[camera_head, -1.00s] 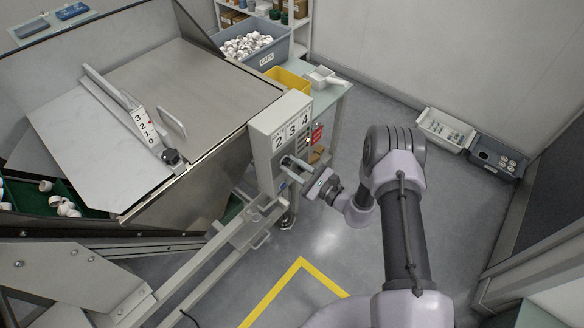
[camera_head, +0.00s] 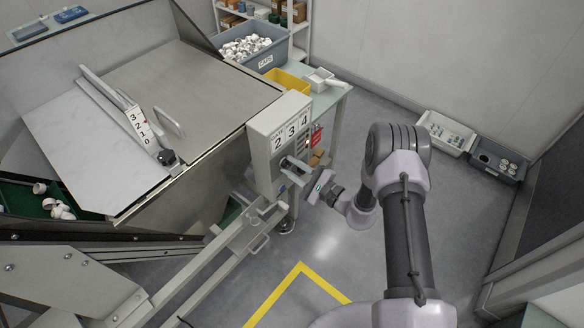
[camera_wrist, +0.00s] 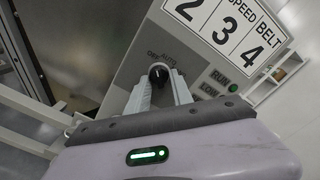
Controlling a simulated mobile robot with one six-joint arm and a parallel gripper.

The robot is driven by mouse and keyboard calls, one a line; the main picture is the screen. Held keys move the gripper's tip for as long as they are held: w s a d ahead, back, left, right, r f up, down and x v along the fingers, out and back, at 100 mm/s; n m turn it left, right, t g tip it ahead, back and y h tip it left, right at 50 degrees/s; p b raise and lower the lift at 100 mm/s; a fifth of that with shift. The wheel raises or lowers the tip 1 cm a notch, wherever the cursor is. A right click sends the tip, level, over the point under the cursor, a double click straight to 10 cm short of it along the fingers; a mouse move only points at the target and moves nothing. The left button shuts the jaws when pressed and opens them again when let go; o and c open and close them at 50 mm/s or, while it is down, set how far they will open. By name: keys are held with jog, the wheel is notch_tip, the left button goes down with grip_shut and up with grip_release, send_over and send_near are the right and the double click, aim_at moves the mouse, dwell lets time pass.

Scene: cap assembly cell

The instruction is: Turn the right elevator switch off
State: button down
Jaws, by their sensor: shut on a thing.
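The switch is a black rotary knob (camera_wrist: 159,73) on a grey control box, with "OFF" and "AUTO" lettering just above it in the wrist view. My gripper (camera_wrist: 160,80) is shut on the knob, one pale finger on each side. A small pale mark shows on the knob, but I cannot tell exactly which label it points to. In the head view my gripper (camera_head: 290,170) reaches the front of the control box (camera_head: 262,150) from the right, and the fingers hide the knob.
The box carries a number plate (camera_head: 291,134) reading 2, 3, 4. A pale rail frame (camera_head: 225,255) runs below the box. A hopper (camera_head: 190,85) stands left.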

jog(key=c, duration=1.1)
grip_release()
jog(key=shift+c, duration=0.2)
jog(key=shift+d, duration=0.1)
jog(key=p+v, duration=0.3)
jog(key=v, duration=1.4)
jog(key=shift+s+p, duration=0.2)
jog(key=shift+p, duration=0.15)
jog(key=shift+d, duration=0.1)
